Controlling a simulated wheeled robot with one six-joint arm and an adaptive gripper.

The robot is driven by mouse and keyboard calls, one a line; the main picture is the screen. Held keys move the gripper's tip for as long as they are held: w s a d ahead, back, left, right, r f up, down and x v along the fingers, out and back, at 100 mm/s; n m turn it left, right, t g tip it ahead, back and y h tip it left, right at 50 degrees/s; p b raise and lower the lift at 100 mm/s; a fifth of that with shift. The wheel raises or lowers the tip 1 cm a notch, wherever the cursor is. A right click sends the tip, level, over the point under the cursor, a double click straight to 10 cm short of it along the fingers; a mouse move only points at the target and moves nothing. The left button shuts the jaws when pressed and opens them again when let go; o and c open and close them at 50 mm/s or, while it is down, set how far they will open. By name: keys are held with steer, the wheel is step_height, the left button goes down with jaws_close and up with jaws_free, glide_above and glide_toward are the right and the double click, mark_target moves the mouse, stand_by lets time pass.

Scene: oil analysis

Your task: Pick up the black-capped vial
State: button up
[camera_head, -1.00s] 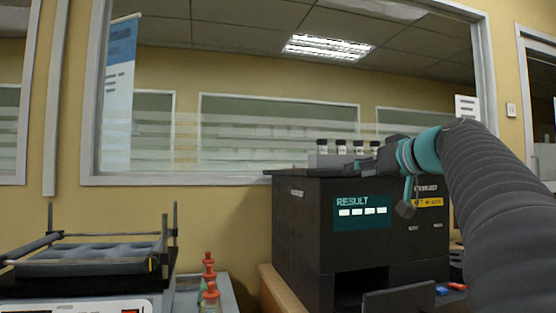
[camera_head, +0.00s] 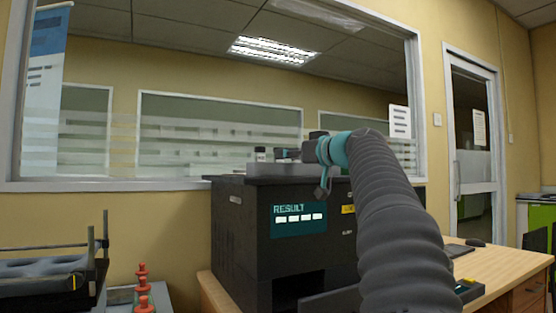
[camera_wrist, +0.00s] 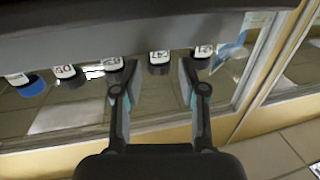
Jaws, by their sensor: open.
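Several vials with white numbered labels stand in a row in a grey rack (camera_head: 280,170) on top of the black analyzer. In the wrist view the row appears upside down. The black-capped vial (camera_wrist: 160,68) near the middle shows between the fingers of my gripper (camera_wrist: 152,82), which is open with no contact visible. Other black-capped vials stand to both sides, and a blue-capped vial (camera_wrist: 33,87) is at the far left. In the head view my gripper (camera_head: 312,150) is at the rack, and my arm hides the right-hand vials.
The black analyzer (camera_head: 240,240) shows RESULT on its screen. A glass window (camera_head: 220,115) is behind it. Red-topped items (camera_head: 142,285) and a metal-framed device (camera_head: 50,265) stand at the left. A wooden desk (camera_head: 490,270) is at the right.

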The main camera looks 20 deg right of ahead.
steer(key=p+x, duration=0.1)
steer(key=x, duration=0.4)
steer(key=shift+w+p, duration=0.1)
steer(key=shift+p, duration=0.3)
steer(key=shift+f, duration=0.1)
jaws_close()
steer(key=shift+r+p, duration=0.35)
steer(key=shift+r, duration=0.5)
steer(key=shift+r+p, duration=0.45)
steer(key=shift+r, duration=0.55)
steer(key=r+b+v, duration=0.1)
steer(key=b+v, duration=0.2)
steer(key=v, duration=1.5)
steer(key=shift+r, duration=0.4)
